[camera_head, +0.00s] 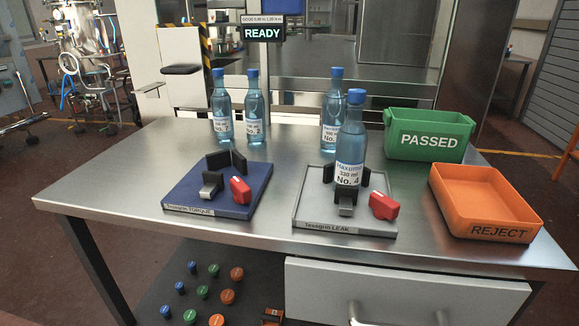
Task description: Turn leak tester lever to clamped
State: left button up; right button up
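The leak tester (308,222) is a grey plate labelled "Texogrin LEAK" at the table's front middle. A blue-capped bottle labelled "No. 4" (350,150) stands upright on it among dark jaws with a grey block (346,203) in front. The red lever (384,205) is on the plate's right side, apart from the bottle. I cannot tell from its look whether it is at clamped. Neither of my grippers shows in the head view.
A blue torque tester (188,193) with its own red lever (240,190) stands left. Several bottles (221,110) stand behind. A green PASSED bin (428,137) and orange REJECT tray (484,202) are right. The display (263,32) reads READY. The table's left end (110,180) is clear.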

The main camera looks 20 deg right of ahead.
aim_at(385, 207)
jog(key=z, duration=0.35)
jog(key=k+z, duration=0.15)
jog(key=z, duration=0.25)
jog(key=l+z, duration=0.1)
jog(key=z, duration=0.25)
